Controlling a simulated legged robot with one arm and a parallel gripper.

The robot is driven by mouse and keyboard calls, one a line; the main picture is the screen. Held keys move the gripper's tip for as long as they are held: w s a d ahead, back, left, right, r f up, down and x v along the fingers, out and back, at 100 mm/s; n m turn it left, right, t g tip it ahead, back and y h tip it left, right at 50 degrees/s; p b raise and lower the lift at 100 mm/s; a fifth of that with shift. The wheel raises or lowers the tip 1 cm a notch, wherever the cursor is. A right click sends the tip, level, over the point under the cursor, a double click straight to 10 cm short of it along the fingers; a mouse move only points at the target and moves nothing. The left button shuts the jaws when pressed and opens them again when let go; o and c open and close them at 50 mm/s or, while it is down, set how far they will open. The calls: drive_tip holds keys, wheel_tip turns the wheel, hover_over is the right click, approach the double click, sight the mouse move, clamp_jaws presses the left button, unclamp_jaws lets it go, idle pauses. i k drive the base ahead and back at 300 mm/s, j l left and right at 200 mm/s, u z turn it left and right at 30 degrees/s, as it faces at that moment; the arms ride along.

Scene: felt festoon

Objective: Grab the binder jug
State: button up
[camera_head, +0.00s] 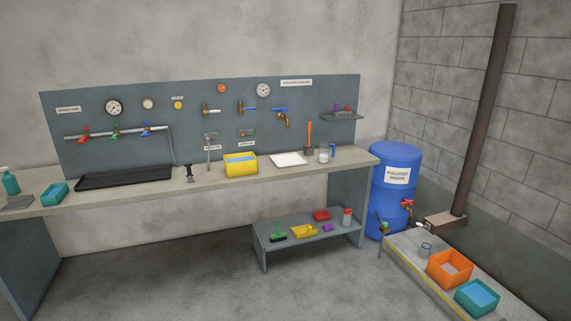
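A small clear, bluish jug-like vessel (426,249) stands on the low grey platform at the right, in front of the blue drum. It may be the binder jug, but it is too small to be sure. The blue drum (396,160) carries a white label on which "BINDER" seems to show, and a red-handled tap (407,204) is at its lower front. A small clear jar (323,156) stands on the workbench at its right end. My gripper is not in view.
An orange bin (450,269) and a teal bin (477,298) sit on the low platform (412,258). A brown post (484,110) rises behind it. A low shelf (287,243) holds several small items below the long workbench (120,193). The floor in front is clear.

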sight(324, 146)
drive_tip(key=i, duration=1.9)
drive_tip(key=i+j+z, duration=0.2)
drive_tip(key=i+z, duration=0.2)
drive_tip(key=i, duration=0.35)
drive_tip(key=i+j+z, duration=0.35)
drive_tip(key=i, duration=0.4)
drive_tip(key=i+j+z, duration=0.4)
drive_tip(key=i+j, duration=0.25)
